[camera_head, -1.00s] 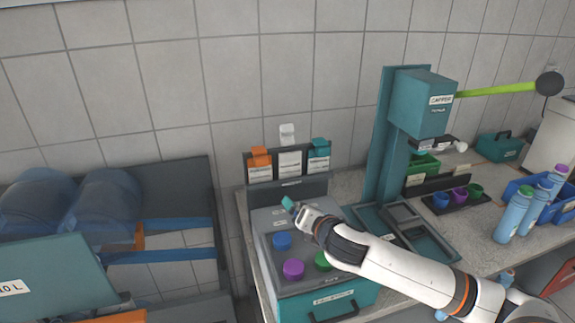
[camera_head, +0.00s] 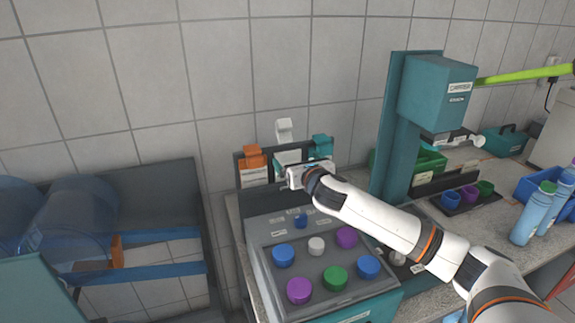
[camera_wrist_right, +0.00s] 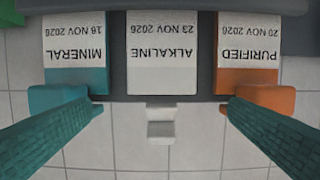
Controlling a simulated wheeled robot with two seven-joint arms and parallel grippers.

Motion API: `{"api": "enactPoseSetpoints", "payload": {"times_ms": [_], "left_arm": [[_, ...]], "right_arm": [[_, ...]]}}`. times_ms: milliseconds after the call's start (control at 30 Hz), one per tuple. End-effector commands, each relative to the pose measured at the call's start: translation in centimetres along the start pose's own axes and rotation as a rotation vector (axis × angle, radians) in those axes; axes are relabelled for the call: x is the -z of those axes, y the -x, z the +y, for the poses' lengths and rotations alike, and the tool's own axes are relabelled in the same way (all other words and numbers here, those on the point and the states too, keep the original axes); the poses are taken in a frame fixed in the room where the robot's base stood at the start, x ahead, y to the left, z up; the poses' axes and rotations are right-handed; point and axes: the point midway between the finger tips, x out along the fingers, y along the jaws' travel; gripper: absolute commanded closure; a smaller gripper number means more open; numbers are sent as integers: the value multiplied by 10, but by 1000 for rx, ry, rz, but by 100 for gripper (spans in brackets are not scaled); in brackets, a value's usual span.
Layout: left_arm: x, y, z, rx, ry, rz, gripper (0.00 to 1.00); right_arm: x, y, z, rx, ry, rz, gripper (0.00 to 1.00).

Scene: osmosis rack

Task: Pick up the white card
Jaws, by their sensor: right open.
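The white card stands in the middle of the rack, its white tab (camera_head: 284,130) rising above the rack. In the right wrist view the white card (camera_wrist_right: 162,55) reads ALKALINE, upside down, between a teal MINERAL card (camera_wrist_right: 75,60) and an orange PURIFIED card (camera_wrist_right: 248,60). My right gripper (camera_head: 300,176) is in front of the rack and hides part of the white card in the head view. In the wrist view its fingers (camera_wrist_right: 160,110) are spread wide and empty, with the white tab centred between them. My left gripper is not in view.
Below my right gripper is a teal box (camera_head: 370,305) with several coloured caps on top. The tall teal capper (camera_head: 400,130) stands right of the rack. Blue bottles (camera_head: 528,222) stand at the right. Large translucent blue jugs (camera_head: 75,220) lie on the left rack. The tiled wall is behind.

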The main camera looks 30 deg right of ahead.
Motion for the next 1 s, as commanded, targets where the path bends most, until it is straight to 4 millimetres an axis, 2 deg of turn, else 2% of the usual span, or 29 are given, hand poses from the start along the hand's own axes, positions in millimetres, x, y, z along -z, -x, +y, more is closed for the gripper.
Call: {"api": "enactPoseSetpoints", "payload": {"times_ms": [167,300,500,767,1000], "left_arm": [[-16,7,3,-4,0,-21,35],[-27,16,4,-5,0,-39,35],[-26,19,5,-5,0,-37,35],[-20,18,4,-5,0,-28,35],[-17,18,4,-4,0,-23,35]], "right_arm": [[1,-13,-1,-1,-4,-1,2],[0,-33,-3,-1,-5,-3,2],[-2,-52,-2,-1,-2,-1,2],[-3,-54,-2,0,-1,-1,2],[-3,-54,-2,0,-1,-1,39]]}}
